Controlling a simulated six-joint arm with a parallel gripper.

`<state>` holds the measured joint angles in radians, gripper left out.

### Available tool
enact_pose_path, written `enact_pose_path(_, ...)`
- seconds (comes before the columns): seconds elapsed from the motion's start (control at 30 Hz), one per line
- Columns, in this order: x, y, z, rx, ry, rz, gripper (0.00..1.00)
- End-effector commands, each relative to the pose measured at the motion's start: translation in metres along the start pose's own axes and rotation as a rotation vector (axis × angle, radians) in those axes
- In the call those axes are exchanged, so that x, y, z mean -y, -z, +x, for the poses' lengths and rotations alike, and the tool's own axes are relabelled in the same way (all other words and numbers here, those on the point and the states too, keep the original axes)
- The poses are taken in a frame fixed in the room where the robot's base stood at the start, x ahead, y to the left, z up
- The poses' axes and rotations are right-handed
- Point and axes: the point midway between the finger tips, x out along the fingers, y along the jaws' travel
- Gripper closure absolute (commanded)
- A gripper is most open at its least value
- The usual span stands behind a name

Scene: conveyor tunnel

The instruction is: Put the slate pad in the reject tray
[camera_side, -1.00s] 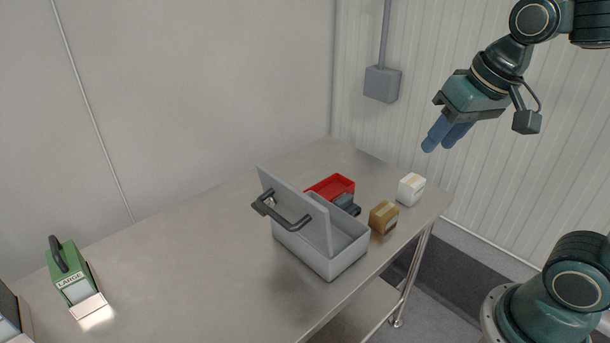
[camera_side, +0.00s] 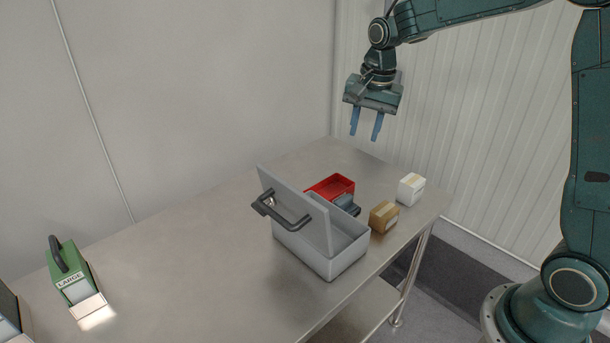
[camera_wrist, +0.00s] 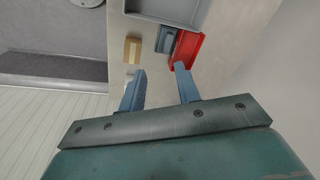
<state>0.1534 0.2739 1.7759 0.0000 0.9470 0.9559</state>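The slate pad (camera_side: 346,203) is a dark blue-grey block on the table beside the red reject tray (camera_side: 341,180). In the side view the grey bin's raised lid hides part of the pad and part of the tray. In the wrist view the pad (camera_wrist: 165,40) lies just left of the tray (camera_wrist: 186,48), ahead of the fingers. My gripper (camera_side: 365,138) points down, high above the back of the table. Its blue fingers are apart with nothing between them, and they also show in the wrist view (camera_wrist: 160,72). The visible part of the tray looks empty.
The grey bin (camera_side: 335,265) with its tilted lid and black handle (camera_side: 282,212) stands in front of the pad. A brown box (camera_side: 383,217) and a white box (camera_side: 411,188) stand to the right. A green LARGE block (camera_side: 70,272) stands far left. The table's middle left is clear.

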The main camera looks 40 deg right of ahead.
Motion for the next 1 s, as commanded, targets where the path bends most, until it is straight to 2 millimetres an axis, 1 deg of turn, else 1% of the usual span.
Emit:
enact_pose_path(0.03, 0.005, 0.007, 0.012, 0.008, -0.014, 0.038, 0.67)
enact_pose_path(0.2, 0.018, 0.028, 0.047, 0.028, -0.052, 0.173, 0.67)
enact_pose_path(0.4, 0.029, 0.05, 0.092, 0.045, -0.097, 0.328, 0.67)
enact_pose_path(0.5, 0.032, 0.058, 0.111, 0.05, -0.115, 0.388, 0.67)
enact_pose_path(0.6, 0.034, 0.063, 0.124, 0.053, -0.127, 0.432, 0.67)
enact_pose_path(0.7, 0.034, 0.066, 0.131, 0.054, -0.133, 0.456, 0.67)
enact_pose_path(1.0, 0.034, 0.066, 0.136, 0.055, -0.137, 0.466, 0.67)
